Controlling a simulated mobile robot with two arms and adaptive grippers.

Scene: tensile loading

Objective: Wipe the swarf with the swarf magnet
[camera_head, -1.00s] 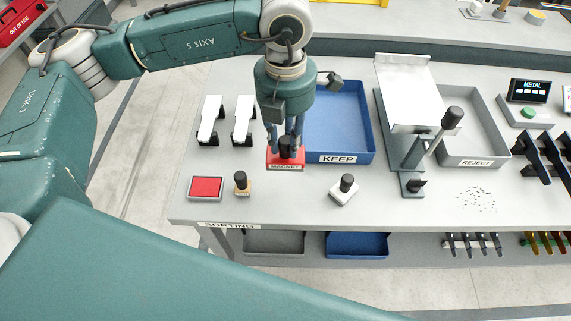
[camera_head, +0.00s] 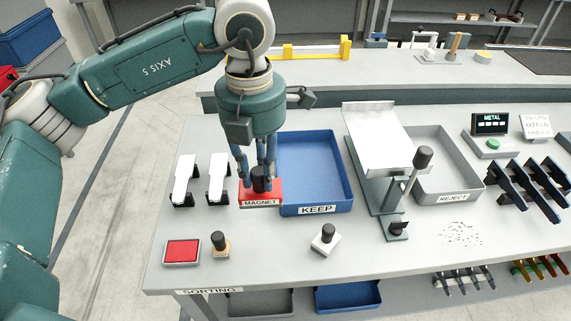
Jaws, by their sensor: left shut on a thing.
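The swarf magnet (camera_head: 260,181) shows as a black knob at a red block labelled MAGNET (camera_head: 262,196) on the sorting table. My left gripper (camera_head: 257,178) points down over it with its fingers around the black knob, shut on it. The magnet's lower part is hidden by the fingers, and I cannot tell whether it is lifted off the red block. The swarf (camera_head: 461,234) is a scatter of small dark bits on the table at the right, in front of the REJECT tray. My right gripper is not in view.
The blue KEEP tray (camera_head: 316,208), a tilted white chute on a stand (camera_head: 378,135) with a black-knobbed lever (camera_head: 423,158), and the grey REJECT tray (camera_head: 452,187) stand between magnet and swarf. A white block with a black knob (camera_head: 326,239) sits in front. Dark racks (camera_head: 525,190) stand right.

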